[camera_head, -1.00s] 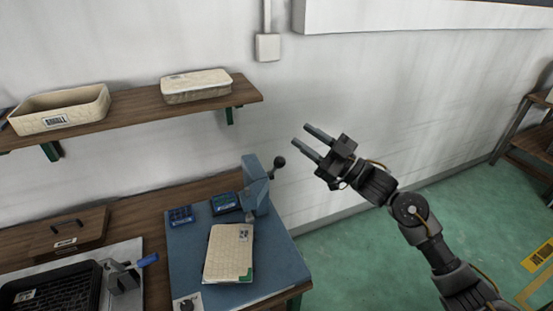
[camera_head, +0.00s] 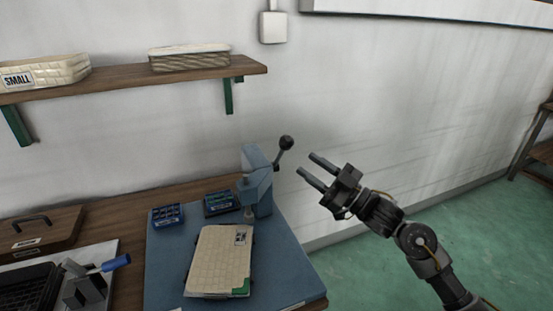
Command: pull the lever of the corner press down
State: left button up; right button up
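The corner press (camera_head: 258,182) is a blue-grey stand at the back right of the blue mat. Its lever (camera_head: 281,155) is a dark rod that tilts up to the right and ends in a black ball knob (camera_head: 286,142). A cream quilted panel (camera_head: 219,260) with a green corner lies on the mat in front of the press. My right gripper (camera_head: 307,166) is open and empty. In the picture its two fingers point up and left, just right of and slightly below the knob, with a gap between. My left gripper is not in view.
The blue mat (camera_head: 165,281) covers the bench's right end. Small blue boxes (camera_head: 167,215) and (camera_head: 220,202) sit left of the press. A blue-handled clamp (camera_head: 85,286) stands at lower left. A wooden shelf (camera_head: 125,84) holds cream trays above. Open floor lies to the right.

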aim_at(280, 155)
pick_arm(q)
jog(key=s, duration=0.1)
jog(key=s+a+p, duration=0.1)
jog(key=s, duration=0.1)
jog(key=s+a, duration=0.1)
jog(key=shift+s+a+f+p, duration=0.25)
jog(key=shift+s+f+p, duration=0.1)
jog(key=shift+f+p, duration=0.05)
pick_arm(e)
jog(key=x, duration=1)
jog(key=shift+w+a+r, duration=0.15)
jog(key=shift+a+r, duration=0.05)
jog(key=shift+a, duration=0.1)
jog(key=shift+c, duration=0.2)
jog(key=shift+w, duration=0.1)
grip_shut()
